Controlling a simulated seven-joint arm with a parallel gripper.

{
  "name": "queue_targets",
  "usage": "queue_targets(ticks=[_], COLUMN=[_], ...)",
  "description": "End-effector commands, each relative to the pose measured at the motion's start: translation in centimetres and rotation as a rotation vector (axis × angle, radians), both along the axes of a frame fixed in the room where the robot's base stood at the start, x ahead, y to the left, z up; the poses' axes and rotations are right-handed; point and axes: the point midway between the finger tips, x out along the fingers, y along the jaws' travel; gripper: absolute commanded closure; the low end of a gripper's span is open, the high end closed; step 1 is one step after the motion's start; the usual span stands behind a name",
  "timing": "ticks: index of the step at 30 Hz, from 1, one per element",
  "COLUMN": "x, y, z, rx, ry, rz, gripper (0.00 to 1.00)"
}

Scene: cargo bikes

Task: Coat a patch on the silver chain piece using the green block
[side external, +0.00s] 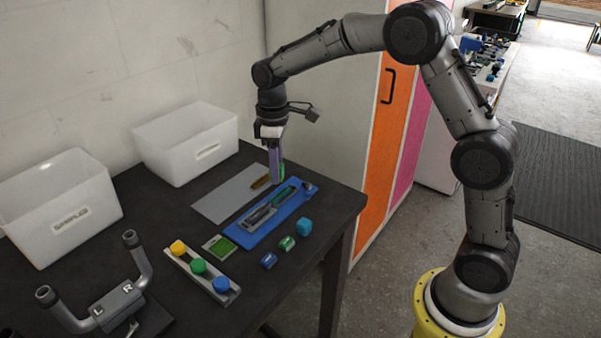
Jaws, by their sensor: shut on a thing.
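My gripper (276,178) points down over the far part of the table, with its purple-looking fingers shut on a green block (282,172). The fingers hide part of the block. Just below is a blue tray (245,236) holding elongated pieces. A silver chain piece (260,216) seems to lie in its nearer half, and a greenish dark piece (284,197) lies beyond it. The gripper is over or just behind the tray's far end. I cannot tell whether the block touches anything.
A brownish piece (261,182) lies on a grey mat (222,200). In front are a light blue cube (304,226), small green (287,243) and blue (269,261) blocks, a green pad (221,245) and a knobbed strip (206,278). White bins (187,148) and a handlebar (118,300) stand left.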

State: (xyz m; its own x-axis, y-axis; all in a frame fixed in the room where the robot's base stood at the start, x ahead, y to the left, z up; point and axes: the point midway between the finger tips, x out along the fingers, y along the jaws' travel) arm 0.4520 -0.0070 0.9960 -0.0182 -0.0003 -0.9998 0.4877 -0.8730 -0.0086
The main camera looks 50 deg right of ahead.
Motion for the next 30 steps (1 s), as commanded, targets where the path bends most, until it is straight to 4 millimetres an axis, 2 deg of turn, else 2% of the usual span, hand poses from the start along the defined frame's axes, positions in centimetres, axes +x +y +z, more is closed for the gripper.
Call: queue_targets(ticks=[1, 3, 6, 9, 17, 30], x=[0.7, 1.3, 1.8, 1.8, 1.7, 1.7], y=[1.8, 3.8, 6.1, 7.5, 8.1, 8.1], z=[0.4, 0.8, 1.0, 0.9, 0.0, -3.9], rx=[0.000, 0.001, 0.001, 0.002, 0.002, 0.001], ry=[-0.005, -0.010, -0.018, -0.018, -0.014, -0.015], rz=[0.063, 0.129, 0.183, 0.211, 0.222, 0.220], gripper=[1.00, 1.00, 1.00, 1.00, 1.00, 1.00])
